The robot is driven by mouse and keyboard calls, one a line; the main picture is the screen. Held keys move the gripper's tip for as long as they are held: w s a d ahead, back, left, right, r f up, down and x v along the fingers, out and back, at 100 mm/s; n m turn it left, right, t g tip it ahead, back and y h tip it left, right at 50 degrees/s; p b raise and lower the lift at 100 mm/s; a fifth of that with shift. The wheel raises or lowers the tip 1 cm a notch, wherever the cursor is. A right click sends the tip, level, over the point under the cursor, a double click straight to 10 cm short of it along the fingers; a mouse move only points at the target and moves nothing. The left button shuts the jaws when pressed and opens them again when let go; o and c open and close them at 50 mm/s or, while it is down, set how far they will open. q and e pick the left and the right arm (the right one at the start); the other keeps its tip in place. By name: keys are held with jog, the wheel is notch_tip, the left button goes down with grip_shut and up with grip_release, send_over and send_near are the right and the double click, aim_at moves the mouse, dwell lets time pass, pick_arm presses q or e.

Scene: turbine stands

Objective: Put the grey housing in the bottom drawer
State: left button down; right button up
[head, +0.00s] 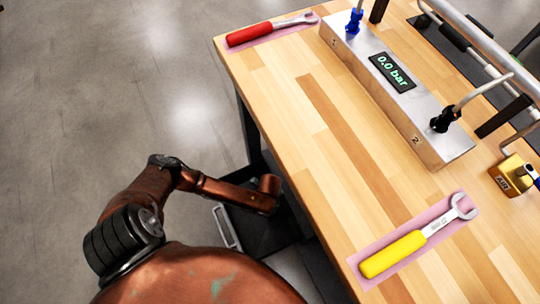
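I see nothing that I can make out as the grey housing. Low beside the table's left edge is a dark drawer-like unit with a pale metal handle (226,228); my copper-coloured arm partly covers it, and I cannot tell which drawer it is or how far it is open. Neither of my grippers shows in the head view.
The wooden table (290,100) holds a silver box (400,90) reading 0.0 bar, a red-handled wrench (265,33), a yellow-handled wrench (410,245) and a yellow block (509,176). Metal tubing runs at upper right. The floor (110,80) at left is clear.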

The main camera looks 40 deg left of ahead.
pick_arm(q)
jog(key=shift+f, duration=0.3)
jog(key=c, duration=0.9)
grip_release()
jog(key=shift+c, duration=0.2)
